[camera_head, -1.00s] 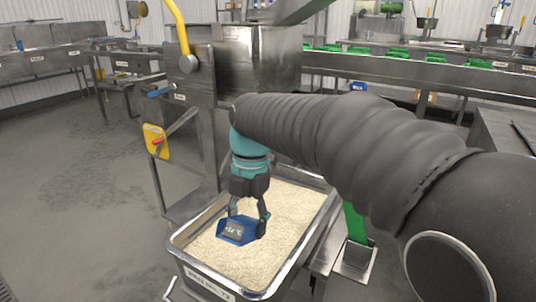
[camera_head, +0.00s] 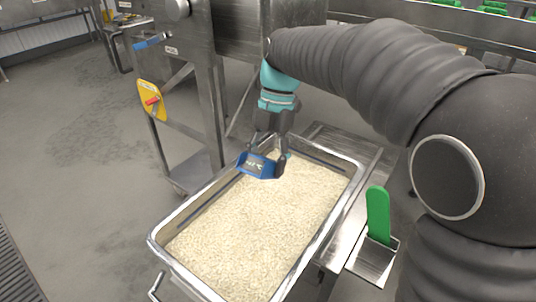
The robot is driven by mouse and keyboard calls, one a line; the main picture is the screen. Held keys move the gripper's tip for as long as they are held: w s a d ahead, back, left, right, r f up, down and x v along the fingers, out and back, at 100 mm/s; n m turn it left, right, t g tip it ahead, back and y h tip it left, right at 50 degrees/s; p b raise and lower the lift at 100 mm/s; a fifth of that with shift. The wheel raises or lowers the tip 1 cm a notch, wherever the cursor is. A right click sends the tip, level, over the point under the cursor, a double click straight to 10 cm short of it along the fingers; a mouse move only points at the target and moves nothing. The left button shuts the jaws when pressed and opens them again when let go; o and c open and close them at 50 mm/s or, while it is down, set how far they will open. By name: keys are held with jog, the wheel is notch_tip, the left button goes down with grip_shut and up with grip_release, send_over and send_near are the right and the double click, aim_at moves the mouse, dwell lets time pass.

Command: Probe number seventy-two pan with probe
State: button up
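The pan (camera_head: 168,225) is a deep metal tray filled with pale rice (camera_head: 255,225). Its number label is out of view now. The probe (camera_head: 257,165) has a blue body with a small display, whose reading is too small to make out for certain. My gripper (camera_head: 268,163) is shut on the probe's blue body, over the far end of the pan. Any probe tip below the body is hidden, so I cannot tell whether it is in the rice.
A green-handled metal scoop (camera_head: 377,225) lies on the steel ledge right of the pan. A steel machine (camera_head: 200,80) stands behind, with a yellow switch panel (camera_head: 152,100). Grey floor is clear at left.

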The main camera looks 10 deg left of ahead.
notch_tip(320, 180, down, 2)
jog(key=shift+f+b, duration=0.2)
jog(key=shift+b, duration=0.15)
notch_tip(320, 180, down, 11)
jog(key=b, duration=0.9)
jog(key=shift+f, duration=0.2)
jog(key=shift+r, duration=0.1)
dwell(4.4)
notch_tip(320, 180, up, 12)
jog(key=p, duration=0.9)
jog(key=shift+p, duration=0.3)
jog(key=shift+r, duration=1.2)
